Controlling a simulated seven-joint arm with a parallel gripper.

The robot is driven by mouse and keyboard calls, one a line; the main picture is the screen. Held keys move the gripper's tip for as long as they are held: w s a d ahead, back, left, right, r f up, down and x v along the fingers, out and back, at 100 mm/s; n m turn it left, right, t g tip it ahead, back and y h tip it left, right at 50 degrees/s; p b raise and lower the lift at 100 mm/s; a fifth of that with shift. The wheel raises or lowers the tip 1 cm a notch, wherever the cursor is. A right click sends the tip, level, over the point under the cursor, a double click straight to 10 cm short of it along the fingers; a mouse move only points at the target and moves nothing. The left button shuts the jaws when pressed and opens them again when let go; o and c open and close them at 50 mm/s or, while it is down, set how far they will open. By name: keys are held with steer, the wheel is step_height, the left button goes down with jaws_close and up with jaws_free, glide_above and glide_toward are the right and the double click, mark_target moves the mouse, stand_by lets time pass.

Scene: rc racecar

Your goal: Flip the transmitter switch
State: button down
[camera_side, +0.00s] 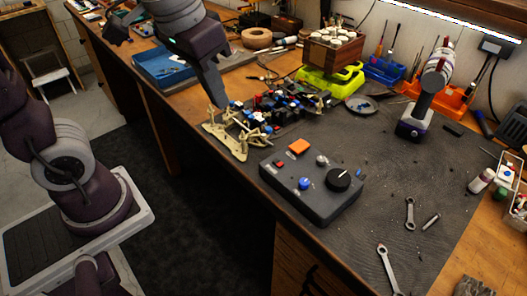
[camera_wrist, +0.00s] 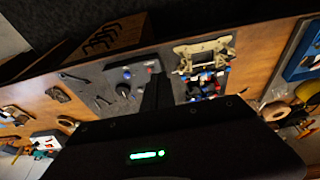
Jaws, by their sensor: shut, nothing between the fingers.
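The transmitter (camera_side: 318,205) is a dark grey box on the mat near the bench's front edge. Its top carries an orange button (camera_side: 299,147), a small red control (camera_side: 279,163), a blue knob (camera_side: 305,183), a silver toggle (camera_side: 321,160) and a large black knob (camera_side: 338,179). I cannot tell for sure which is the switch. My gripper (camera_side: 216,103) is shut and empty, pointing down above the car chassis (camera_side: 228,138), left of and apart from the transmitter. In the wrist view, the fingers (camera_wrist: 158,82) hide part of the transmitter's (camera_wrist: 110,76) side.
Several small blue, black and red parts (camera_side: 265,108) clutter the area behind the chassis. A purple-and-white tool (camera_side: 415,120) stands at the back right. Wrenches (camera_side: 410,213) lie right of the transmitter. A blue tray (camera_side: 163,66) sits left. The mat right of the transmitter is mostly open.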

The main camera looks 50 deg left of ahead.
steer(key=s+a+t, duration=0.2)
steer(key=s, duration=0.7)
steer(key=shift+s+a+r+t, duration=0.15)
steer(key=shift+s+r+t, duration=0.1)
steer(key=shift+s+t, duration=0.05)
steer(key=w+d+f+n+g, duration=0.2)
steer(key=w+n, duration=0.8)
steer(key=n, duration=0.8)
steer(key=w+d+f+n+g, duration=0.1)
steer(key=w+d+n+g, duration=0.2)
steer(key=w+n, duration=0.7)
steer(key=d+n, duration=0.1)
steer(key=n, duration=0.6)
steer(key=shift+w+d+f+n+g, duration=0.15)
steer(key=shift+f+n+g, duration=0.15)
steer(key=shift+f+n, duration=0.1)
steer(key=shift+f, duration=0.1)
